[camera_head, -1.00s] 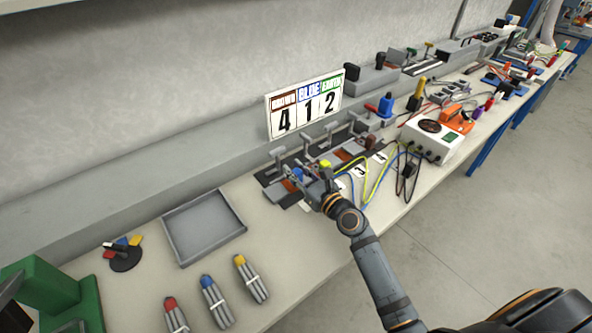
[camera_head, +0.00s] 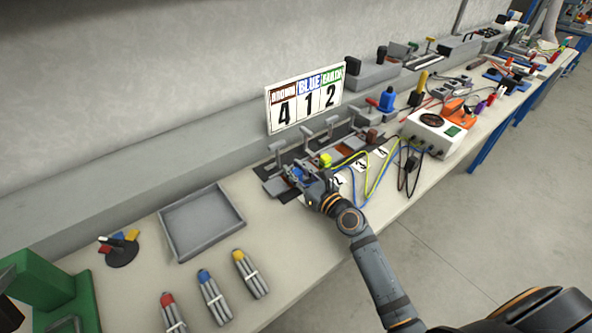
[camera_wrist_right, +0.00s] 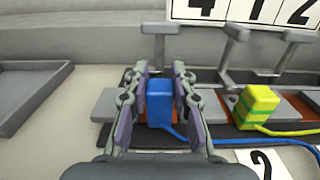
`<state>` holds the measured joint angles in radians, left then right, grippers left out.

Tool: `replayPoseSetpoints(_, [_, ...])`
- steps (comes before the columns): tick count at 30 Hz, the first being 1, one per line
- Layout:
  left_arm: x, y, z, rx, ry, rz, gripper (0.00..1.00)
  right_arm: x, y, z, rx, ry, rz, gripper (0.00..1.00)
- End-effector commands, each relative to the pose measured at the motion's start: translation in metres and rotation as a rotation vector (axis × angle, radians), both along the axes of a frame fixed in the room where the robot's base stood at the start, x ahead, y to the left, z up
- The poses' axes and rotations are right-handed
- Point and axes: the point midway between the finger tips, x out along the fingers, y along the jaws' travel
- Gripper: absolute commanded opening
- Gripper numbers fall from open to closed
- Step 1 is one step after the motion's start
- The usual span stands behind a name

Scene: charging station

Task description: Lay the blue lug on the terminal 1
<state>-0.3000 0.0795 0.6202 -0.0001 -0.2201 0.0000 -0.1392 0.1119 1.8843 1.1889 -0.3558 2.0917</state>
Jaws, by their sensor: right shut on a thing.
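My right gripper (camera_head: 302,178) is shut on the blue lug (camera_wrist_right: 158,103), which sits upright between the fingers in the right wrist view. A blue wire runs from the lug to the right. The lug is at the leftmost terminal, terminal 1 (camera_wrist_right: 105,104), whose grey block shows left of the fingers. Its raised lever (camera_wrist_right: 159,42) stands behind the lug. The fingers hide most of this terminal, and I cannot tell whether the lug touches it. The yellow-green lug (camera_wrist_right: 257,104) sits on the terminal to the right. My left gripper is not in view.
A sign (camera_head: 305,102) reads brown 4, blue 1, earth 2. A brown lug (camera_head: 371,135) is at the far end of the terminal row. An empty grey tray (camera_head: 203,243) lies to the left, with bundled leads in front. A white instrument box (camera_head: 432,134) stands right.

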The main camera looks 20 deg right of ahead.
Motion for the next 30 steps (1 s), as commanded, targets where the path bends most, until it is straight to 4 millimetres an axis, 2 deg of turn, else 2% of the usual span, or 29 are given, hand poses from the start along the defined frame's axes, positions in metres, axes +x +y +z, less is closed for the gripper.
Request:
replayPoseSetpoints(6, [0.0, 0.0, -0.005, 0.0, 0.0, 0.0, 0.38, 0.0, 0.0, -0.007, 0.001, 0.0, 0.0, 0.01])
replayPoseSetpoints(7, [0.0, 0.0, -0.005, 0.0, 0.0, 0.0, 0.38, 0.0, 0.0, -0.006, 0.001, 0.0, 0.0, 0.27])
replayPoseSetpoints(12, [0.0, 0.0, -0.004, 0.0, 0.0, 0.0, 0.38, 0.0, 0.0, -0.005, 0.001, 0.0, 0.0, 0.5])
replayPoseSetpoints(23, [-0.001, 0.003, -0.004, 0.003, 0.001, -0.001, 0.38, -0.005, -0.002, -0.006, -0.001, 0.002, 0.0, 0.51])
replayPoseSetpoints(30, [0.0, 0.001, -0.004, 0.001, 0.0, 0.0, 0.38, -0.047, -0.017, -0.007, -0.005, 0.004, 0.002, 0.51])
